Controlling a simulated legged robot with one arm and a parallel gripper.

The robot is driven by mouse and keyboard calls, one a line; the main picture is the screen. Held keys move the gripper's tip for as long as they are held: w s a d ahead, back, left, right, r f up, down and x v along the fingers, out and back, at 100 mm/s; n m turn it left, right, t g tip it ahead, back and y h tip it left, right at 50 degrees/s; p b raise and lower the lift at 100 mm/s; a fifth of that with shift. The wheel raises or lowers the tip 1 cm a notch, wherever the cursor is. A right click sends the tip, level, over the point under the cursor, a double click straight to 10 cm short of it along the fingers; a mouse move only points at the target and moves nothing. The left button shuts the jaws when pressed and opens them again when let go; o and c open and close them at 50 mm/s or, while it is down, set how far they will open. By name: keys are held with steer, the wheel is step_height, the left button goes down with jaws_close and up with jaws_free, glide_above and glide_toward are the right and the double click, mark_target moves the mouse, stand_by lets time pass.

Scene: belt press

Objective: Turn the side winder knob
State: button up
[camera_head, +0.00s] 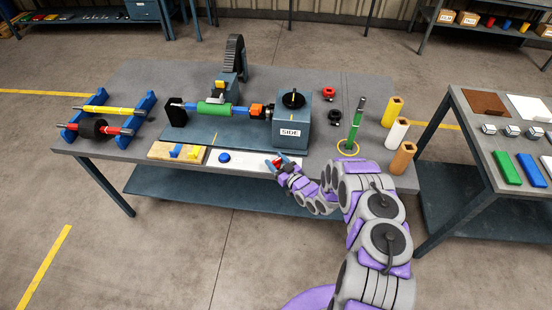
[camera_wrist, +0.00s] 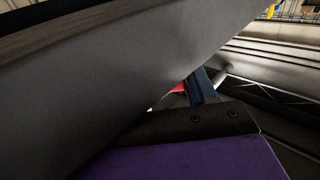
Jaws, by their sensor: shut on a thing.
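A blue-grey box (camera_head: 291,119) labelled SIDE stands on the table's far middle. A round black knob (camera_head: 293,99) with a yellow mark sits on top of it. My gripper (camera_head: 277,162) is in front of the box, low near a white strip at the table's front edge, and apart from the black knob. Its blue fingers are shut on a small red piece, which also shows as a red patch in the wrist view (camera_wrist: 178,88). A large dark grey surface, very close, hides most of the wrist view. I cannot tell whether the red piece is touching the strip.
A green roller (camera_head: 214,109) lies on a shaft left of the box. A blue button (camera_head: 224,157) sits on the white strip (camera_head: 240,161). A green rod (camera_head: 356,125), loose red (camera_head: 329,92) and black (camera_head: 334,115) knobs and several upright cylinders stand to the right.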

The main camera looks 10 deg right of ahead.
stand_by(0.3)
steer(key=o, duration=1)
steer(key=shift+c, duration=0.2)
steer(key=shift+d, duration=0.1)
steer(key=v, duration=1.7)
steer(key=shift+s, duration=0.2)
steer(key=shift+w, duration=0.1)
